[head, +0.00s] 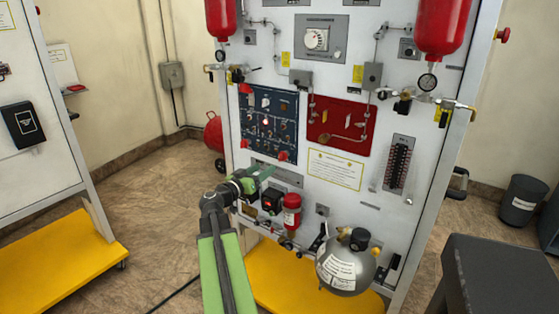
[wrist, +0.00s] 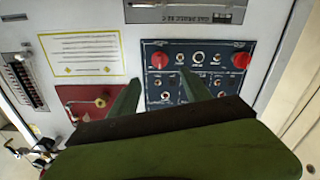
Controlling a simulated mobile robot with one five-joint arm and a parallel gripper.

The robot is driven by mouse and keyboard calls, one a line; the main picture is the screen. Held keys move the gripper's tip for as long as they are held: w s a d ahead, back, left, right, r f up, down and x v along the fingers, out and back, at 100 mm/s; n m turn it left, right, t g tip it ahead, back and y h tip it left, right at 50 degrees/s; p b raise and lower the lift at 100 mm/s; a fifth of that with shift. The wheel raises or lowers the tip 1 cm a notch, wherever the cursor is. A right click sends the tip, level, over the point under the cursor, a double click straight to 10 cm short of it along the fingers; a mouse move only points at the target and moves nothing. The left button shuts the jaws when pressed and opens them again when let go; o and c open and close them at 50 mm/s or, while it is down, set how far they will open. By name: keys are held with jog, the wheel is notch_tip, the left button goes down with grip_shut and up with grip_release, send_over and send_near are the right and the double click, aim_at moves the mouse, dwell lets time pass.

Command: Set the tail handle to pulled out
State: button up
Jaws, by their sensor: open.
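My gripper (head: 264,173) is open and empty in front of the lower part of the blue panel (head: 268,98). Two red knob-like handles sit along that panel's lower edge in the head view: the right one (head: 283,155) and the left one (head: 244,155). The wrist view is upside down. There, one red handle (wrist: 161,59) shows just beyond the gap between my fingertips (wrist: 161,78), apart from them. The other red handle (wrist: 241,60) is to the right of my fingers. The labels are too small to tell which one is the tail handle.
A red panel (head: 340,124) with a metal lever is beside the blue one. A red canister (head: 292,211) and a grey tank (head: 343,266) stick out low on the board. A dark bench (head: 497,276) stands at the right. Open floor (head: 160,190) lies to the left.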

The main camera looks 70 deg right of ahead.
aim_at(283, 156)
jog(key=x, duration=1.1)
jog(key=shift+d, duration=0.1)
grip_shut()
dwell(0.9)
